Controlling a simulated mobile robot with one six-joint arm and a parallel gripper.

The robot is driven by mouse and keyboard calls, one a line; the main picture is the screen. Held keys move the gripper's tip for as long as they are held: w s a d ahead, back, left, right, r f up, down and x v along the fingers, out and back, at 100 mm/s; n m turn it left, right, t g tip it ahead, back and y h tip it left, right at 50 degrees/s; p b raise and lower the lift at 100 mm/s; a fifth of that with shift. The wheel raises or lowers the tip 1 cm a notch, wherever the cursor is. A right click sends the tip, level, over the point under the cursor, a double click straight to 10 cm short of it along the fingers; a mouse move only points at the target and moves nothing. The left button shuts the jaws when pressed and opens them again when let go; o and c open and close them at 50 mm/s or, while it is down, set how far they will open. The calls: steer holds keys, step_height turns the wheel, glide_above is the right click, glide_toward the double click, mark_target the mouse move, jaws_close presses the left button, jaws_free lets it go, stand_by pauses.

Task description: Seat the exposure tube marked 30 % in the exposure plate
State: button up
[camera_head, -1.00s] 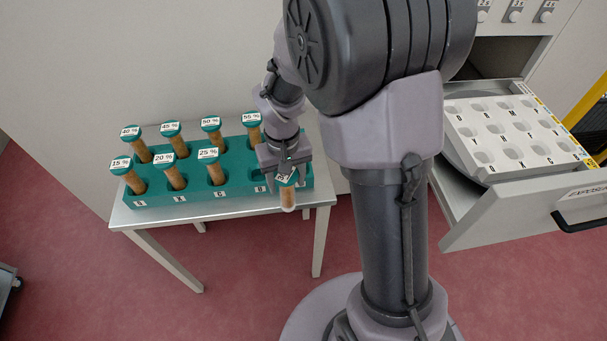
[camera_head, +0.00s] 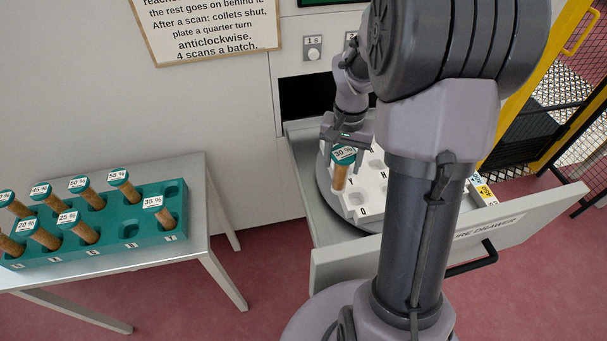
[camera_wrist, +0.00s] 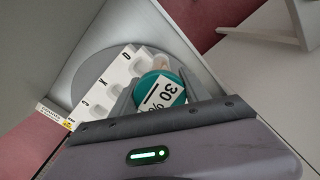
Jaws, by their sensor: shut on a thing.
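My gripper (camera_head: 344,160) is shut on the tube marked 30 % (camera_head: 340,178), a brown tube with a green cap and white label. The cap (camera_wrist: 161,90) also shows between the fingers in the wrist view. The tube is roughly upright over the left part of the white exposure plate (camera_head: 362,211), in the open drawer. Whether its lower end touches the plate I cannot tell. My arm hides much of the plate. In the wrist view the plate (camera_wrist: 97,98) lies below and left of the cap.
A green rack (camera_head: 150,232) with several capped tubes stands on a metal table (camera_head: 190,181) at left; one front hole is empty. The drawer front (camera_head: 330,268) rises before the plate. A sign (camera_head: 212,25) hangs behind. A yellow-framed fence stands right.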

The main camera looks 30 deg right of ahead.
steer(key=s+d+r+m+p, duration=0.1)
steer(key=s+d+r+m, duration=0.1)
steer(key=d, duration=0.3)
steer(key=shift+s+d+r+m, duration=0.15)
steer(key=shift+s+r+m, duration=0.05)
steer(key=shift+r+m, duration=0.35)
step_height(320, 180, down, 6)
steer(key=b, duration=0.4)
steer(key=shift+r, duration=0.15)
steer(key=shift+b, duration=0.3)
steer(key=shift+f+b, duration=2.05)
steer(key=shift+f, duration=0.7)
steer(key=o, duration=1.6)
